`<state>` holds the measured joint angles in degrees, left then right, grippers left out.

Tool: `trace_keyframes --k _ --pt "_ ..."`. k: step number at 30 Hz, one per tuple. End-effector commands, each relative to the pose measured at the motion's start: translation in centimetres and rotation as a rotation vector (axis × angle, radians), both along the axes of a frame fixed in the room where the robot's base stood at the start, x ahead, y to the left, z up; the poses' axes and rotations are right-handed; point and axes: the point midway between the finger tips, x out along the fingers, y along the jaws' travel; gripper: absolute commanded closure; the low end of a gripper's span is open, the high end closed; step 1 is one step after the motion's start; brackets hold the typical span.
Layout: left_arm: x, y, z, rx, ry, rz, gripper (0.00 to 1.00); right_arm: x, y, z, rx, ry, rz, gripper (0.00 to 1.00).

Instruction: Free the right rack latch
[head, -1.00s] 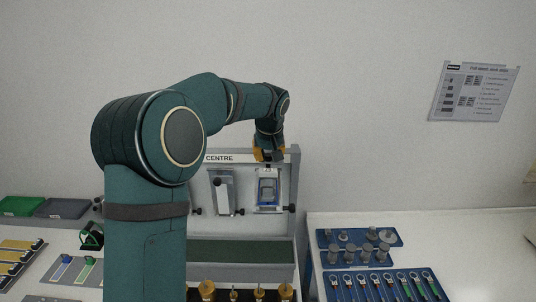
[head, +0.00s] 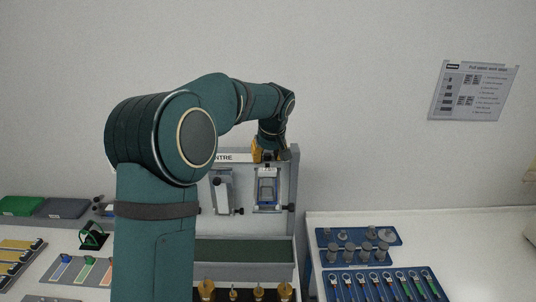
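The rack (head: 227,229) is a grey panel with a white sign, partly hidden by my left arm, that reads "...NTRE". On its right half hangs a device with a blue frame (head: 268,188), with a dark knob (head: 291,207) at its right side that may be the right latch. My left gripper (head: 268,154), with orange-yellow parts, is at the top of the rack, just above the blue-framed device. Its fingertips are small and dark, so I cannot tell whether they are open or touch anything. My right gripper is out of view.
A grey holder (head: 222,192) with a dark knob hangs left of the blue-framed device. Brass-coloured pieces (head: 258,294) stand in front of the rack. Blue trays of weights (head: 340,262) and tools (head: 352,296) lie on the right bench, whose far right is clear.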

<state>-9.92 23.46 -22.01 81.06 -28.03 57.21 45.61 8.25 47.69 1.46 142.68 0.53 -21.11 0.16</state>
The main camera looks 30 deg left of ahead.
Motion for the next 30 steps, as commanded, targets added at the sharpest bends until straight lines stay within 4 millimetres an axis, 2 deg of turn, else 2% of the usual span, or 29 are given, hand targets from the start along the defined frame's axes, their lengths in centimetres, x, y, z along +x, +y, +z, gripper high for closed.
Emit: trace_keyframes --k 6,10,21,27,30 --pt "0.0 0.0 0.3 0.001 -0.005 -0.001 0.62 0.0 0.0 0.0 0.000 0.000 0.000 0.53" --pt "-0.2 -0.3 1.3 0.001 -0.006 -0.001 0.62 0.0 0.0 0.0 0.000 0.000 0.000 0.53" --pt "-2.1 -2.3 7.9 0.000 -0.006 -0.002 0.62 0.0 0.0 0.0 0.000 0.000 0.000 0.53" --pt "-2.8 -3.0 10.4 0.000 -0.004 -0.001 0.62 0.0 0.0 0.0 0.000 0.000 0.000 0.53" --pt "-3.1 -3.2 11.0 0.000 -0.003 -0.001 0.62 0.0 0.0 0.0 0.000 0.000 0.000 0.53"
